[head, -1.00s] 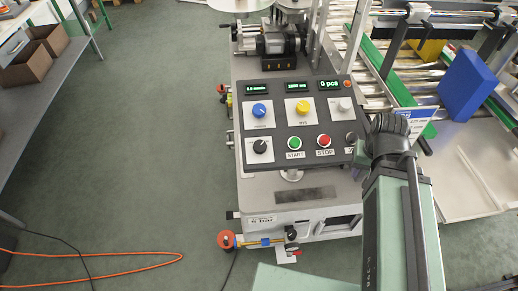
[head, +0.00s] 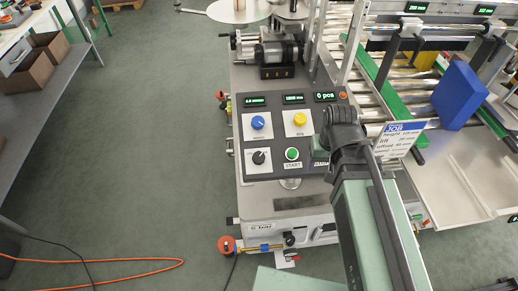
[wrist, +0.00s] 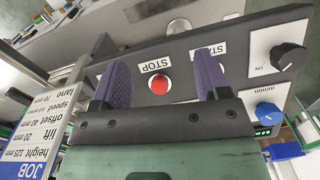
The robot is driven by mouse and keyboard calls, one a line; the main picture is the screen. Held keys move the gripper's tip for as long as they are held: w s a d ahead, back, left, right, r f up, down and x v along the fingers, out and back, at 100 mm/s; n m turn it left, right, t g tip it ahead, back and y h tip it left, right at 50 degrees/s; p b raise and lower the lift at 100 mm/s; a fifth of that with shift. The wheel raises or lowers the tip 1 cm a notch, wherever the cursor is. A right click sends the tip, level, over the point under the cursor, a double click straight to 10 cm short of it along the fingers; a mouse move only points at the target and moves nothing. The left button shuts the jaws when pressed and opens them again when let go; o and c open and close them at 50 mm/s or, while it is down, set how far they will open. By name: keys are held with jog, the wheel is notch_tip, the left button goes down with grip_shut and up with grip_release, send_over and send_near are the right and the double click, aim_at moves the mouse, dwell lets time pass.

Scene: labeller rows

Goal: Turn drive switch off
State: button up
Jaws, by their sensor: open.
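The drive switch appears to be the black rotary knob (head: 258,157) on a white plate at the lower left of the control panel (head: 273,175). In the wrist view the black knob (wrist: 287,57) is at the right, with "ON" readable on its plate. My gripper (wrist: 163,68) is open and empty, its two purple fingers apart over the panel. The red STOP button (wrist: 159,85) shows between the fingers, and the knob lies outside them, to the right. In the head view my arm hides the STOP button and most of my gripper.
A green START button (head: 292,154), a blue knob (head: 257,122) and a yellow knob (head: 299,119) sit close to the black knob. A JOB sign (head: 402,140) stands right of my arm, and a blue box (head: 460,95) is on the conveyor. The floor at left is mostly open.

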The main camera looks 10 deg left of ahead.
jog(key=y+p, duration=0.1)
jog(key=p, duration=0.3)
send_near(259, 157)
jog(key=d+r, duration=0.1)
jog(key=d, duration=0.2)
jog(key=a+f+m+b, duration=0.1)
jog(key=f+b, duration=0.2)
jog(key=b, duration=0.1)
jog(key=a+f+m+b, duration=0.1)
jog(key=f+b, duration=0.3)
jog(key=a+f+m+b, duration=0.2)
jog(key=f+b, duration=0.2)
jog(key=shift+f+y, duration=0.15)
jog(key=shift+y, duration=0.25)
jog(key=c, duration=0.9)
